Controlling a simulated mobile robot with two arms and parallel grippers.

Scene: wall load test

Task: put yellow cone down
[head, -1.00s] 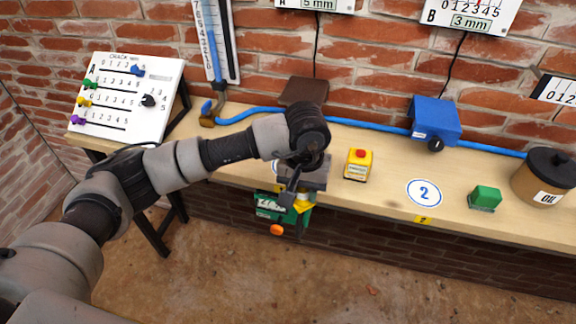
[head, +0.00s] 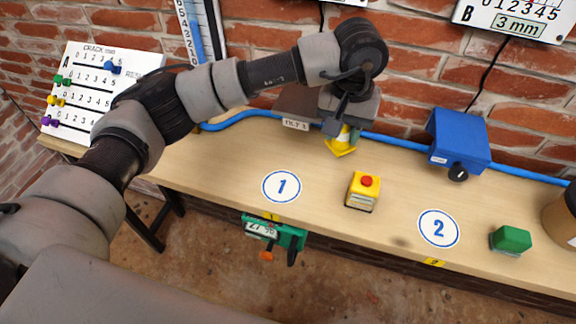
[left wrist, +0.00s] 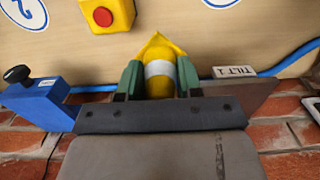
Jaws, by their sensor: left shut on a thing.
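The yellow cone (head: 342,142) with a white band is held in my left gripper (head: 345,122), near the back of the bench by the wall. In the left wrist view the cone (left wrist: 160,58) sits between the two green fingers of the left gripper (left wrist: 158,78), which are shut on its sides. Its square yellow base points away from the palm. I cannot tell whether the base touches the bench top. My right gripper is not in view.
A yellow box with a red button (head: 363,190) stands in front of the cone. A brown tilt plate (head: 297,103) and a blue hose (head: 385,139) lie behind. A blue box (head: 459,140) is to the right. Bench top near circle 1 (head: 282,186) is clear.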

